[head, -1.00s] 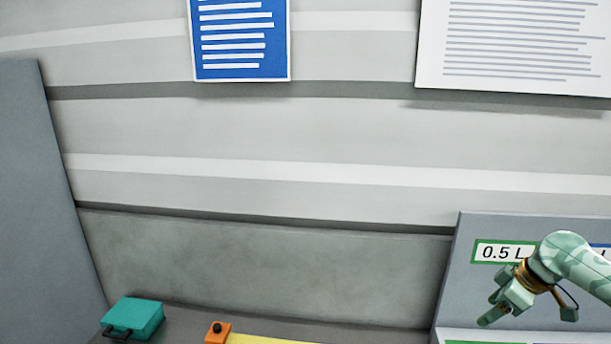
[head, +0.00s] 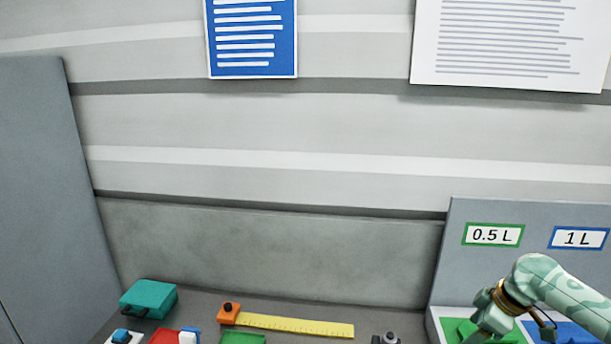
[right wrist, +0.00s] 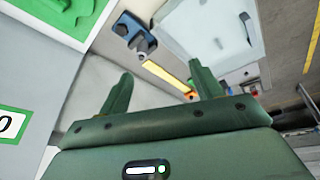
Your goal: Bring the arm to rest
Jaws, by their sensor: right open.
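My right arm comes in from the right in the head view. Its green gripper (head: 482,325) is in front of the lower part of the labelled stand at the right, over the green bin (head: 456,328). In the right wrist view the two fingers of the gripper (right wrist: 163,88) stand wide apart with nothing between them. My left gripper is not in view.
A grey panel (head: 460,270) carries the 0.5 L label (head: 493,235) and the 1 L label (head: 579,238). A teal case (head: 149,298), an orange block (head: 228,314) and a yellow ruler strip (head: 300,326) lie on the grey bench (head: 200,312). A wall stands behind.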

